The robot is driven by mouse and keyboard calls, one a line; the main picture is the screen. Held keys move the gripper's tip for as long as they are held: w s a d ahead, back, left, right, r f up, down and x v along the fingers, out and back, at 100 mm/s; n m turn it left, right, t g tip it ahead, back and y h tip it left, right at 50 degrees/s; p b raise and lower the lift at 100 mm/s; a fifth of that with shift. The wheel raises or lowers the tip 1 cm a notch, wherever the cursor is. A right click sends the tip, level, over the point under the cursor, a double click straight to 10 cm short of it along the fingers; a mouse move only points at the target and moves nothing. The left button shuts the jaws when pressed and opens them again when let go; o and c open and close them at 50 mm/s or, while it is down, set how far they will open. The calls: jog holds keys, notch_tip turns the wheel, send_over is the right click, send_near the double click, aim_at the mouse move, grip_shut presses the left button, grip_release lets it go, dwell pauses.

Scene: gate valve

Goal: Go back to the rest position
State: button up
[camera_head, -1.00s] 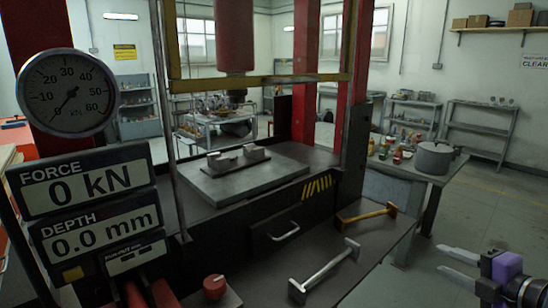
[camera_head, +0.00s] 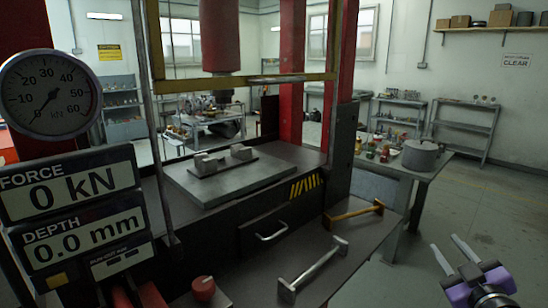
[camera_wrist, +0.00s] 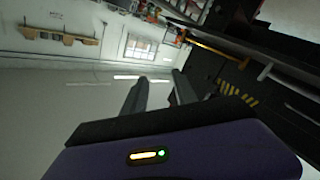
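My gripper (camera_head: 453,254) is at the lower right of the head view, over the grey floor to the right of the press bench. Its two grey fingers are apart, with nothing between them, and point up and left in the picture. In the wrist view my fingers (camera_wrist: 157,92) are also apart and empty. The press (camera_head: 222,40) stands at the centre left with its red ram raised above a grey plate (camera_head: 232,178). Metal blocks (camera_head: 222,160) sit on that plate. The displays (camera_head: 72,190) read 0 kN and 0.0 mm.
A silver-handled tool (camera_head: 318,268) and a yellow-handled tool (camera_head: 352,214) lie on the bench's front shelf. A red knob (camera_head: 204,288) is at its front left. A side table holds a grey pot (camera_head: 420,155) and several small containers. Open floor (camera_head: 490,210) lies to the right.

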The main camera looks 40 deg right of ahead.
jog(key=a+f+m+t+y, duration=0.2)
jog(key=a+f, duration=0.2)
jog(key=a, duration=0.9)
jog(key=a+f+m+t+y, duration=0.15)
jog(key=a+f, duration=0.25)
jog(key=a, duration=0.9)
jog(key=s+a+f+n+y, duration=0.2)
jog(key=s+a+n+y, duration=0.1)
jog(key=a, duration=0.4)
jog(key=s+a+f+n+g+y, duration=0.1)
jog(key=s+a+f+n+y, duration=0.2)
jog(key=s+a+y, duration=0.3)
jog(key=shift+s+a, duration=0.7)
jog(key=shift+a, duration=0.35)
jog(key=shift+f, duration=0.1)
